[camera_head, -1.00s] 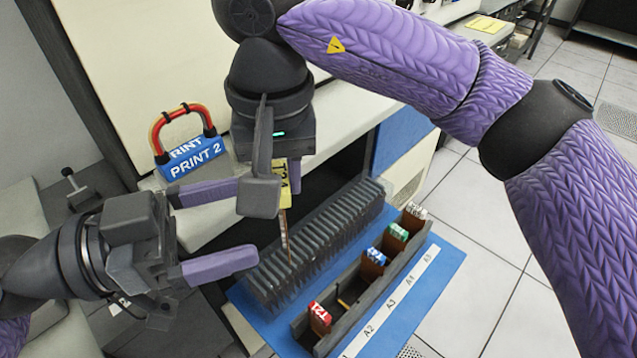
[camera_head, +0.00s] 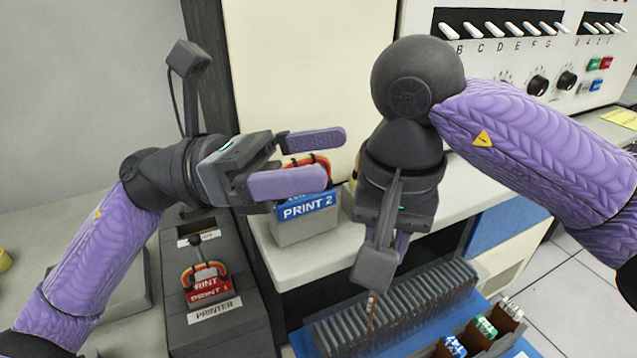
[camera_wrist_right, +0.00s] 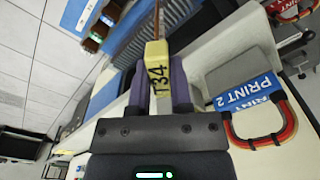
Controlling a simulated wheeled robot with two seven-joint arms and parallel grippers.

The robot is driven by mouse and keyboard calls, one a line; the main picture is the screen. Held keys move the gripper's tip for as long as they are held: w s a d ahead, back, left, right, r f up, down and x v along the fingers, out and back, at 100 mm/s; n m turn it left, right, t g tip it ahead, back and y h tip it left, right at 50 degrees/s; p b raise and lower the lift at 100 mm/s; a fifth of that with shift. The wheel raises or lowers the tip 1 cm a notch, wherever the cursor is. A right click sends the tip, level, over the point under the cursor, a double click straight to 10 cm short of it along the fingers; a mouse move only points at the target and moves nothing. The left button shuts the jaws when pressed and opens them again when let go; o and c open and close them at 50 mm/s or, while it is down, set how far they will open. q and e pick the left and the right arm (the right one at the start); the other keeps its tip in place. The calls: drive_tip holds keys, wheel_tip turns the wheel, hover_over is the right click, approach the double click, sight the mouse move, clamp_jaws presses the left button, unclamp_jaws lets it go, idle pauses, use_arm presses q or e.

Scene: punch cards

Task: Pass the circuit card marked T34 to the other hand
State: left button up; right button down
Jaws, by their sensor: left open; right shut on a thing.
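The T34 card has a yellow handle (camera_wrist_right: 156,62) with black lettering, between the two purple fingers of my right gripper (camera_wrist_right: 160,85) in the right wrist view. In the head view my right gripper (camera_head: 398,246) points down, its fingers mostly hidden behind the dark wrist camera part. The card's thin brown edge (camera_head: 372,310) hangs below it, in front of the grey slotted rack. My left gripper (camera_head: 332,158) is open and empty, left of and higher in the picture than the right gripper, fingers pointing right. It is apart from the card.
A slotted grey rack (camera_head: 425,300) stands on a blue mat (camera_head: 304,343). Blue, green and white-topped cards (camera_head: 484,327) stand in a tray at lower right. The PRINT 2 block (camera_head: 306,207) with its red-orange handle is behind the left fingers. A PRINT 1 unit (camera_head: 208,290) is at left.

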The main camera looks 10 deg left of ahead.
use_arm(q)
wheel_tip(320, 180, down, 12)
drive_tip(key=w+d+m+t+y, duration=0.1)
drive_tip(key=y, duration=0.2)
drive_tip(key=d, duration=0.7)
drive_tip(key=shift+w+d, duration=0.1)
drive_tip(key=shift+w, duration=0.2)
use_arm(e)
drive_tip(key=shift+a, duration=0.1)
use_arm(q)
drive_tip(key=shift+c, duration=0.3)
drive_tip(key=c, duration=1.1)
use_arm(e)
drive_tip(key=shift+w, duration=0.1)
drive_tip(key=shift+c, duration=2.2)
unclamp_jaws()
